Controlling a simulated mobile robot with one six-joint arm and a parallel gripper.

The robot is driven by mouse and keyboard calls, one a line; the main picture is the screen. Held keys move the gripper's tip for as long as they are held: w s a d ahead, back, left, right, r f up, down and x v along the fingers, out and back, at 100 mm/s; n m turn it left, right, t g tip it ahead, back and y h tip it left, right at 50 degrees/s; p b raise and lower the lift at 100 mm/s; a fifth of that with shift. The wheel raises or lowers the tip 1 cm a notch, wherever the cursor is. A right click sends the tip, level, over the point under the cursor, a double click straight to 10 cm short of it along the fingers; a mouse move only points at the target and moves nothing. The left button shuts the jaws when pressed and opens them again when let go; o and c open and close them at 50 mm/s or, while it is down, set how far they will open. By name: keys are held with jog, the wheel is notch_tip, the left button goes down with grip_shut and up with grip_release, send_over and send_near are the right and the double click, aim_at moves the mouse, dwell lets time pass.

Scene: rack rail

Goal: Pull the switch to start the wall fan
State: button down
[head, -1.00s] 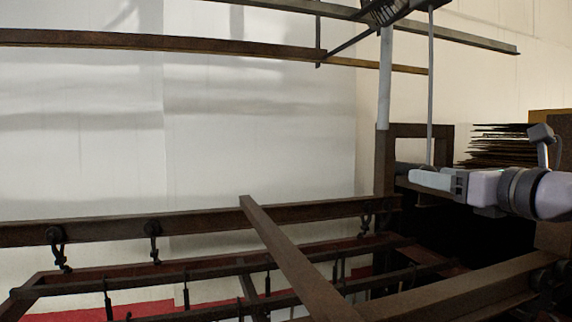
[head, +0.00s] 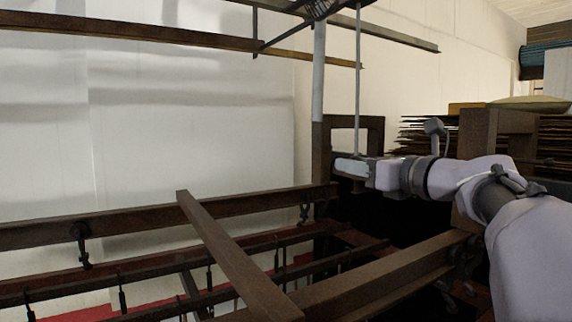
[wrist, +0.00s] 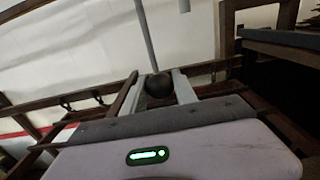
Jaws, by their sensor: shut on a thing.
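The switch is a thin grey pull rod (head: 358,85) that hangs from above, with a dark ball (wrist: 159,86) at its lower end in the wrist view. My gripper (head: 350,167) is at the bottom of the rod, beside a dark upright frame. In the wrist view my gripper (wrist: 157,90) is shut on the ball, one finger on each side. In the head view the ball is hidden by my gripper. A dark slatted thing (head: 322,9) at the top edge may be part of the fan; it is cut off, and I cannot tell whether it turns.
Dark beams, one slanted (head: 235,250), and hanging hooks (head: 80,243) fill the lower left. A thick beam (head: 385,280) runs below my arm. A stack of thin sheets (head: 420,135) stands behind it. A pale pole (head: 318,75) is left of the rod.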

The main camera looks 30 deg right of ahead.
jog(key=shift+f, duration=0.1)
jog(key=shift+f+b, duration=0.85)
jog(key=shift+f, duration=0.1)
jog(key=shift+r+p, duration=1.05)
jog(key=shift+r, duration=0.1)
jog(key=c, duration=0.8)
grip_release()
jog(key=shift+f, duration=0.1)
jog(key=shift+c, duration=0.2)
